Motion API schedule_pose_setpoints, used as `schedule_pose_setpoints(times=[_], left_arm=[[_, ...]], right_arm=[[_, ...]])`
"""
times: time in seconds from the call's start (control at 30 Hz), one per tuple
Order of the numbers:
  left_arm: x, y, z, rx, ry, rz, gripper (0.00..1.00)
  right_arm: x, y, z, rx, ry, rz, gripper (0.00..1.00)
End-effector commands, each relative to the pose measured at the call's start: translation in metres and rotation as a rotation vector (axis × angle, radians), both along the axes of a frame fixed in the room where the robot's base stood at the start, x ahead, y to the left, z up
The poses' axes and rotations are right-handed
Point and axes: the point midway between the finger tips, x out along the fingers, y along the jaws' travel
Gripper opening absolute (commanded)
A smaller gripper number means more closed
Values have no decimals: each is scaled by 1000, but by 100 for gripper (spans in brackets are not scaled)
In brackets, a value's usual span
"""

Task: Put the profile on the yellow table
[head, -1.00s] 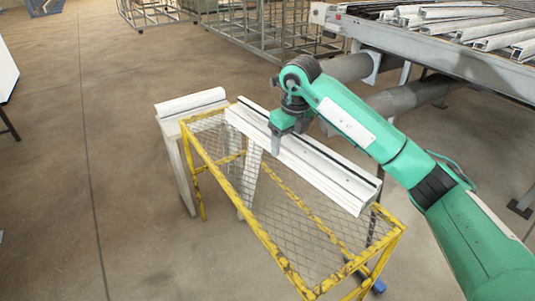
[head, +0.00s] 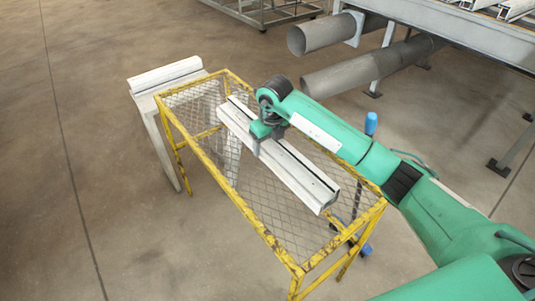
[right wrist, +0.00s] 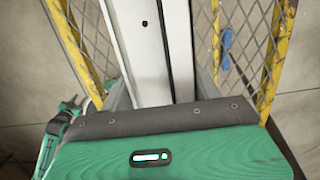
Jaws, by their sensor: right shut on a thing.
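The white profile (head: 292,170) is a long bar with a dark slot along its top. My right gripper (head: 262,140) is shut on it near its far part. The profile lies lengthwise over the yellow table (head: 222,185), inside the outline of its frame in the head view. I cannot tell whether it touches the mesh top or hangs just above it. In the right wrist view the profile (right wrist: 148,45) runs away from the gripper between the yellow rails (right wrist: 275,55). My left gripper is not in the head view.
A narrow white stand (head: 150,100) with another white profile (head: 165,76) on it adjoins the table's far left end. A blue-ended object (head: 370,123) is by the table's right side. Large grey pipes (head: 372,66) and a rack are behind. The floor at left is clear.

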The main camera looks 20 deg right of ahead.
Motion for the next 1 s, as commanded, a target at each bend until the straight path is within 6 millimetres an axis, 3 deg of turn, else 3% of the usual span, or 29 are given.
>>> schedule_pose_setpoints(times=[0.23,0.5,0.87,0.9,1.0], left_arm=[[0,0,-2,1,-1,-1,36],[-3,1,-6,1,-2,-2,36],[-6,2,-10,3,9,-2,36],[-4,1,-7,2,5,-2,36],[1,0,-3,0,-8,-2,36]], right_arm=[[1,0,-15,1,-2,-1,20],[1,1,-50,2,-2,0,20],[1,0,-53,1,-3,0,20],[0,0,-54,0,-1,0,69],[0,0,-53,0,-1,0,85]])
